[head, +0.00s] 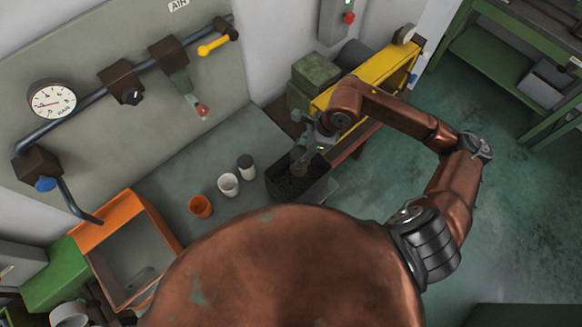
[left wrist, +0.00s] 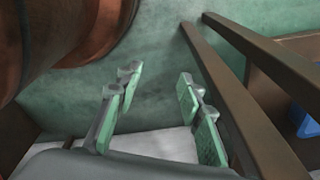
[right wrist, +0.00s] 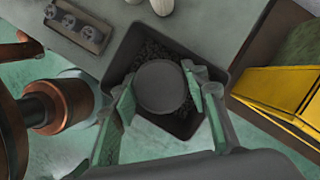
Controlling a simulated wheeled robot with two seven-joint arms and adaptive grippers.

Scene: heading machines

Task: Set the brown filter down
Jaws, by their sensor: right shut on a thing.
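The brown filter (head: 299,155) is held in my right gripper (head: 312,140) over a black bin (head: 322,189). In the right wrist view the filter's round, dark top (right wrist: 160,88) sits between the two fingers of the right gripper (right wrist: 160,95). Its lower end is hidden, so I cannot tell whether it touches the bin's dark, grainy contents. My left gripper (left wrist: 150,110) shows only in the left wrist view; its fingers are apart with nothing between them.
An orange-rimmed tray (head: 160,225) is further left. A yellow machine part (head: 375,75) stands behind the bin.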

